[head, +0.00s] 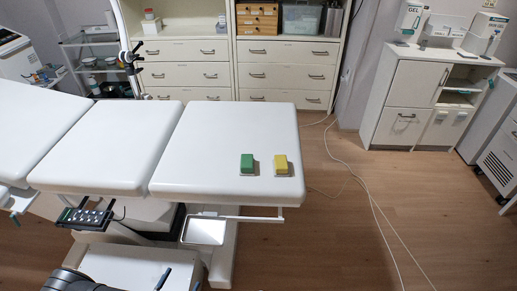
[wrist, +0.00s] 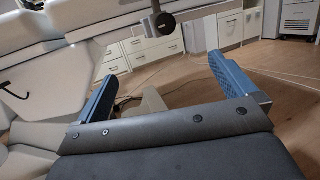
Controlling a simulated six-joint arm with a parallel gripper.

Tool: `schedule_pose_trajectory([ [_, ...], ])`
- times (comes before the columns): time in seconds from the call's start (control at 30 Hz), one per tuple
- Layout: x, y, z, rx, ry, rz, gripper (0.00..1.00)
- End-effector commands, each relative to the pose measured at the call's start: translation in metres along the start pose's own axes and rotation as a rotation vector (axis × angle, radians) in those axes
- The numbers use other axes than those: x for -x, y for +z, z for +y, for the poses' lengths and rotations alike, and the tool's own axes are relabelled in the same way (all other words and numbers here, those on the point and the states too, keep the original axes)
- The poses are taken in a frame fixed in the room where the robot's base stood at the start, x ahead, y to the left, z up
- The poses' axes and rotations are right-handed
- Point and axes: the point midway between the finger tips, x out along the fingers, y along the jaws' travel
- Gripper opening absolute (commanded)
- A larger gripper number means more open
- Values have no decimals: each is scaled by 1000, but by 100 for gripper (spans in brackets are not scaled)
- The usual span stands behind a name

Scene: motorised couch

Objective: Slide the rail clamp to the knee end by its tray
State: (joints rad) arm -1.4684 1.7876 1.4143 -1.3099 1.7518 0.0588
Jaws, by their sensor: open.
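The white tray (head: 205,231) hangs under the near side rail (head: 250,218) of the couch's right section in the head view. The clamp joining it to the rail is small there, near the rail's left part. In the wrist view a grey round-knobbed fitting (wrist: 165,21), probably the rail clamp, sits on the rail (wrist: 205,11) at the top. My gripper (wrist: 164,88) is open and empty, its blue fingers wide apart, with that fitting ahead and above the gap. In the head view my gripper (head: 179,281) is at the bottom edge, below and apart from the tray.
A button handset (head: 85,217) hangs left of the tray. A white base (head: 130,266) stands below. Floor to the right is clear except for cables (head: 375,205).

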Motion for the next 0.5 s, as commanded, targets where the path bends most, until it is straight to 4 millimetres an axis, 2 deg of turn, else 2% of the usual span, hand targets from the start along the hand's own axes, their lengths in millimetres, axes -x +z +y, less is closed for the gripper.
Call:
schedule_pose_trajectory([
  [0.1,-19,0,0,0,-3,0,100],
  [0.4,-57,0,-1,0,-2,0,100],
  [0.5,-40,0,1,-2,5,0,100],
])
